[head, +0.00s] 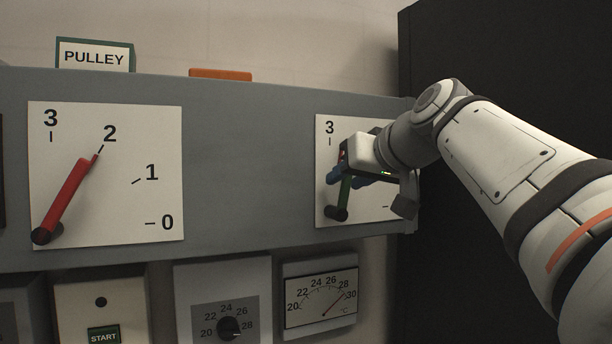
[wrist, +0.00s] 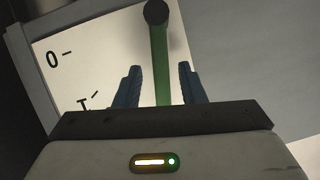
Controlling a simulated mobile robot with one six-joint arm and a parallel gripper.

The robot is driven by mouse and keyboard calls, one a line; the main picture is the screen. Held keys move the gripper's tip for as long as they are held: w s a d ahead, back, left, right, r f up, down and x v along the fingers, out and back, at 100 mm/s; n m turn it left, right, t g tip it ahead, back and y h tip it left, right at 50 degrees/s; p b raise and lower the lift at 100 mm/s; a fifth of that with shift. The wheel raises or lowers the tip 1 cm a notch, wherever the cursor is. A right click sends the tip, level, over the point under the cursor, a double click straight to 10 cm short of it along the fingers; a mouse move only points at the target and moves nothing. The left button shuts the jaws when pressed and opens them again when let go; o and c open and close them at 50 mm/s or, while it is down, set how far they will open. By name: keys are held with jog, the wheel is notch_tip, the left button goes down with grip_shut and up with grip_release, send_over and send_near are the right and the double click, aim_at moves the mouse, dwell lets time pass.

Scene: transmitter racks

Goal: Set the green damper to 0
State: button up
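The green damper (head: 345,192) is a lever with a black pivot at the lower left of the right-hand white dial plate (head: 326,209). It stands nearly upright, leaning slightly right, away from the 0 mark (wrist: 60,58) and past the 1 mark (wrist: 88,101) seen in the wrist view. Its far end is hidden by my gripper, so the exact reading cannot be told. My gripper (head: 348,176) is at the lever. In the wrist view, its two blue fingers (wrist: 160,68) stand apart on either side of the green lever (wrist: 161,65), with gaps on both sides.
A red lever (head: 66,198) on the left dial plate (head: 110,210) points at 2, under a PULLEY sign (head: 94,57). Below are a knob dial (head: 228,326), a START button (head: 104,335) and a gauge (head: 321,299). A dark cabinet (head: 480,55) stands at right.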

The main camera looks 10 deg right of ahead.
jog(key=shift+w+a+f, duration=0.2)
jog(key=shift+w+f, duration=0.05)
jog(key=shift+w, duration=0.25)
grip_shut()
